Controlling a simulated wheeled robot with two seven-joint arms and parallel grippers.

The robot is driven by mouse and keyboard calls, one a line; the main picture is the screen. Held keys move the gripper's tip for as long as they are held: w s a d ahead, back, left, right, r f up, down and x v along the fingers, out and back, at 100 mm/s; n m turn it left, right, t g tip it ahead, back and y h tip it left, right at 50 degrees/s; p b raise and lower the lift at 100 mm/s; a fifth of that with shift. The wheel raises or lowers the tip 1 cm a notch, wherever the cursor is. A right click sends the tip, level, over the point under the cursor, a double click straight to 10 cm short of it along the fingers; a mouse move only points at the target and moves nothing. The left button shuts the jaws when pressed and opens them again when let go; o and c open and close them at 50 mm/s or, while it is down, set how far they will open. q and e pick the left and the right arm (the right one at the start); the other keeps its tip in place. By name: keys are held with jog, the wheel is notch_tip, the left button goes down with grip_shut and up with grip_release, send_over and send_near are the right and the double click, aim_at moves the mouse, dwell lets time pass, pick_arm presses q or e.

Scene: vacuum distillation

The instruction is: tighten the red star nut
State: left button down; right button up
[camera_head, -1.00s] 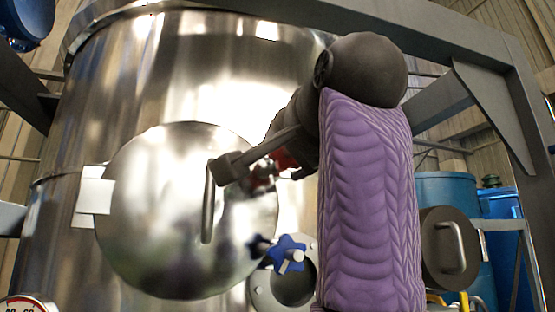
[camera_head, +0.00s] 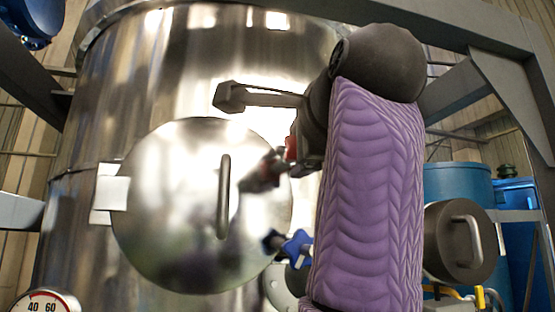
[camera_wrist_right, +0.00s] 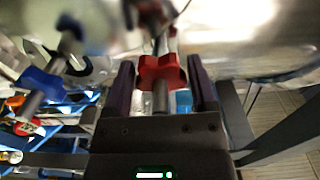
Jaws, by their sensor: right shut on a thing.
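The red star nut (camera_wrist_right: 160,72) sits on a threaded rod between the two fingers of my right gripper (camera_wrist_right: 160,82) in the right wrist view. The fingers flank it on both sides and are shut on it. In the head view only a small red part of the nut (camera_head: 291,149) shows at the right edge of the round steel door (camera_head: 170,210). My right wrist and purple forearm cover much of that area. My left gripper is in neither view.
A blue star nut (camera_head: 297,247) is below the red one, next to a round flange (camera_head: 277,290); it also shows in the right wrist view (camera_wrist_right: 42,82). The door has a bar handle (camera_head: 223,195). Blue drums (camera_head: 460,185) and a grey frame (camera_head: 495,85) stand at right.

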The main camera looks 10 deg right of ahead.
jog(key=shift+w+f, duration=0.1)
jog(key=shift+f, duration=0.1)
dwell(0.3)
jog(key=o, duration=0.8)
jog(key=shift+o, duration=1.8)
jog(key=shift+s+d+r, duration=0.1)
jog(key=shift+s+d, duration=0.1)
jog(key=shift+s, duration=0.05)
jog(key=shift+s+a+b, duration=0.1)
jog(key=shift+s+b, duration=0.2)
jog(key=shift+s, duration=0.05)
jog(key=s+b, duration=0.3)
jog(key=s, duration=0.6)
jog(key=shift+d, duration=0.25)
